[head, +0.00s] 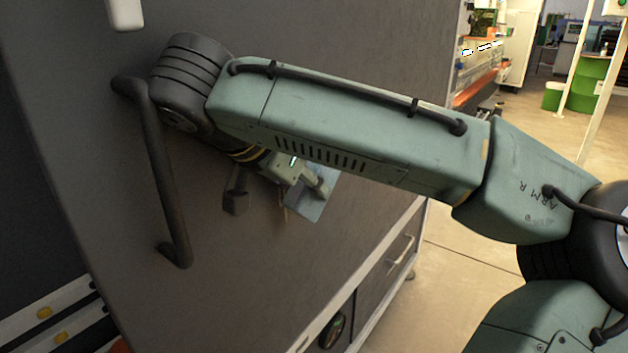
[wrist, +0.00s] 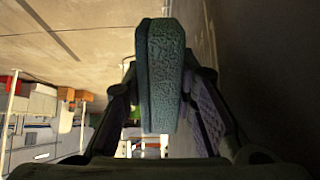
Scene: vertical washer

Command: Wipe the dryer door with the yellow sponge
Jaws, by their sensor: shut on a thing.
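The sponge shows as a blue-green, rough-textured slab, not yellow, in the wrist view (wrist: 157,75). My gripper (wrist: 160,100) is shut on it, with a finger on each side, and the slab stands out beyond the fingers. In the head view my gripper (head: 303,183) is below my forearm, and the blue-grey slab (head: 318,203) shows at its end. A large dark grey panel (head: 330,45), seemingly the dryer door, is right behind them. In the wrist view a dark surface (wrist: 275,60) lies close on the right. I cannot tell whether the sponge touches it.
A black bar handle (head: 165,170) stands out from the panel at left, close to my wrist. A lower drawer with a handle (head: 402,250) is at lower right. Open floor (head: 465,285) lies right of the machine. Green bins (head: 580,85) stand far back.

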